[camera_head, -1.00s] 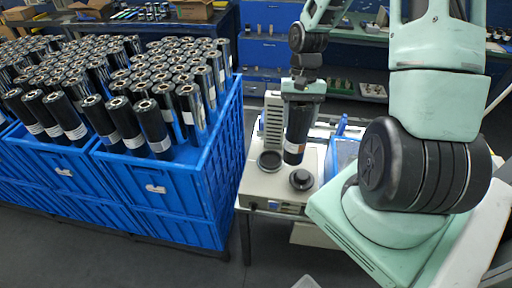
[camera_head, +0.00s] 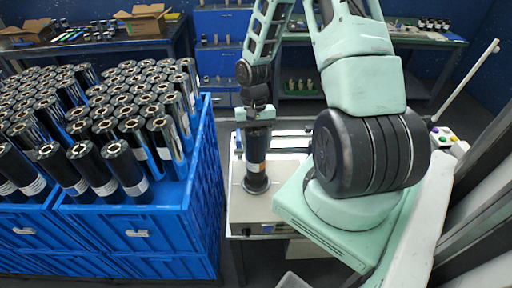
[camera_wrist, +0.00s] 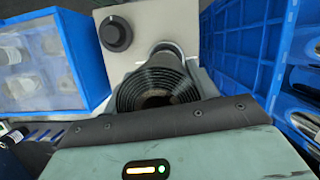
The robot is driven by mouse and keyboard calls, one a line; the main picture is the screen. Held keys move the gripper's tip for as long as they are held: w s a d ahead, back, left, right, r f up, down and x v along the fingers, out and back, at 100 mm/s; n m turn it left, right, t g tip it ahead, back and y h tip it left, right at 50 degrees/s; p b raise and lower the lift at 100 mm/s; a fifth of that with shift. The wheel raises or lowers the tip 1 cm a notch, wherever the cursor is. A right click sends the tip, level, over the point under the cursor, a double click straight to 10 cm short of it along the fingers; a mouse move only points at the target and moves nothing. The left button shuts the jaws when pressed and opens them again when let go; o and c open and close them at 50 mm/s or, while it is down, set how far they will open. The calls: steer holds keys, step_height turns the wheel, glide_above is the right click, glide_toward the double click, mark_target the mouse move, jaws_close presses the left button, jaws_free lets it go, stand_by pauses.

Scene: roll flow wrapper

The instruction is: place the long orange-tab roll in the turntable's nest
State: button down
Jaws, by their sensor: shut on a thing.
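The long roll (camera_head: 258,143), dark with an orange tab low on its side, hangs upright under my gripper (camera_head: 259,118), which is shut on its upper end. In the wrist view the wound top end of the roll (camera_wrist: 155,85) shows just beyond my gripper. The roll's lower end is at the dark round nest (camera_head: 256,186) on the light machine top. I cannot tell whether it is seated in the nest or just above it. In the wrist view a rounded rim (camera_wrist: 166,46) shows behind the roll, mostly covered by it.
A black knob (camera_wrist: 115,33) stands on the machine top beside the roll. A blue crate (camera_head: 140,228) packed with upright dark rolls stands close on the left. A blue box with clear-fronted compartments (camera_wrist: 45,62) is on the other side. My arm hides the machine's right part.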

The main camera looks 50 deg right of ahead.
steer(key=shift+f+p, duration=0.35)
steer(key=shift+f, duration=1.35)
steer(key=shift+c, duration=2.2)
jaws_free()
